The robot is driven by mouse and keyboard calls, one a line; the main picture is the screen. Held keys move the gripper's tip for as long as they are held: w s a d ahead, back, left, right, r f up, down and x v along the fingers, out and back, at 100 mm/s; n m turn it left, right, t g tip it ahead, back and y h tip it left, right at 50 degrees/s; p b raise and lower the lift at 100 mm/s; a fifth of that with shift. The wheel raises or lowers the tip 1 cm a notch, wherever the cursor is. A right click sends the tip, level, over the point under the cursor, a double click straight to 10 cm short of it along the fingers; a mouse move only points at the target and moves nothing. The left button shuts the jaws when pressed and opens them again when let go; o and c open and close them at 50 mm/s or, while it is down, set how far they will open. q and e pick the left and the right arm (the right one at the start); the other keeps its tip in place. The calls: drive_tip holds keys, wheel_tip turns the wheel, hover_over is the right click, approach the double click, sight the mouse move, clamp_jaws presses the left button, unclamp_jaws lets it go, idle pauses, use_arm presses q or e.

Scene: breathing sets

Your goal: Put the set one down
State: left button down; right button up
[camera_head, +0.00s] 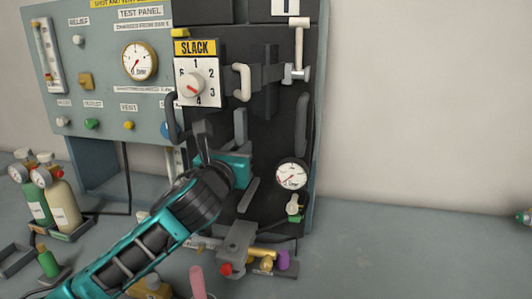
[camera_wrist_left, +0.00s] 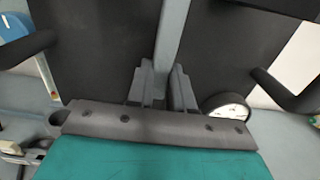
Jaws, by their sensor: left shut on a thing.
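The dark breathing set (camera_head: 272,125) stands upright against the side of the test panel, below a sign (camera_head: 291,7) that seems to read 1. A round gauge (camera_head: 291,174) hangs at its lower right; a gauge also shows in the left wrist view (camera_wrist_left: 228,107). My left gripper (camera_head: 240,158) is in front of the set's lower middle. In the left wrist view its fingers (camera_wrist_left: 162,88) are shut on a grey upright bar (camera_wrist_left: 172,38) of the set. The fingertips are partly hidden in the head view. My right gripper is not in view.
The grey test panel (camera_head: 100,110) with dials stands at the left. A SLACK dial plate (camera_head: 198,85) is beside the set. Small bottles (camera_head: 62,205) stand at the left, and coloured fittings (camera_head: 265,262) lie in front. The bench (camera_head: 420,250) at right is mostly clear.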

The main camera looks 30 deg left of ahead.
sight(216, 137)
use_arm(q)
drive_tip(key=a, duration=0.2)
drive_tip(key=s+a, duration=0.1)
drive_tip(key=a, duration=0.3)
drive_tip(key=shift+s+a+r, duration=0.15)
drive_tip(key=shift+s+r, duration=0.15)
drive_tip(key=shift+r, duration=0.05)
drive_tip(key=shift+f+t, duration=0.3)
drive_tip(key=shift+f, duration=1.75)
